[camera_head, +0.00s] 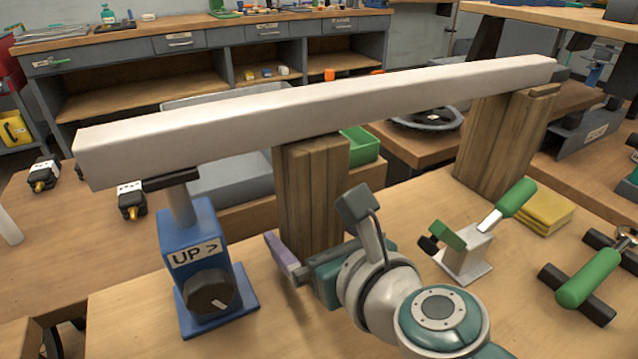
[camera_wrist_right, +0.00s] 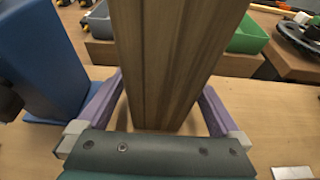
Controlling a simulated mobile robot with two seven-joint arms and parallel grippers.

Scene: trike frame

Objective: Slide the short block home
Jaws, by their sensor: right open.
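A wooden block (camera_head: 312,195) stands upright under the long white beam (camera_head: 300,112), near its middle. Its top lies close under the beam; I cannot tell whether they touch. My right gripper (camera_head: 306,256) is open low around this block, a purple finger on each side. In the right wrist view the block (camera_wrist_right: 168,65) stands between the spread fingers (camera_wrist_right: 160,108), with gaps visible beside it. A second wooden block (camera_head: 500,150) stands under the beam's right end. I cannot tell from size alone which is the short one. My left gripper is not in view.
A blue jack (camera_head: 205,265) marked "UP >", with a dark knob, stands under the beam's left end, left of my right gripper. A green-handled clamp (camera_head: 470,245), yellow pads (camera_head: 545,212) and another green-handled tool (camera_head: 590,278) lie to the right. A green bin (camera_head: 362,147) is behind.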

